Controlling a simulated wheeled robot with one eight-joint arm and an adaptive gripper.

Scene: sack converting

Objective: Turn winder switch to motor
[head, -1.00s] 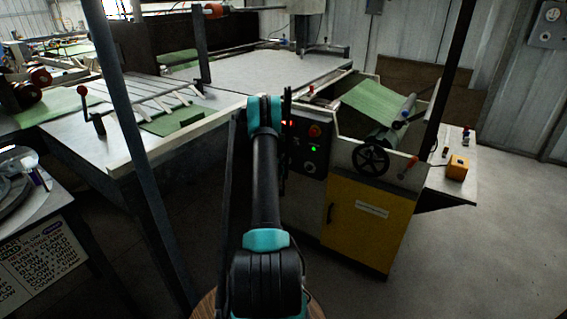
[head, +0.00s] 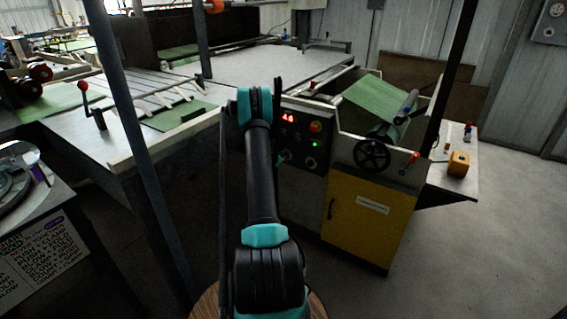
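My raised arm covers the panel's left edge. My gripper is hidden behind the arm, so its fingers and any contact cannot be made out.
A dark post (head: 140,150) rises left of my arm. A side table (head: 452,184) at right bears an orange box (head: 459,164).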

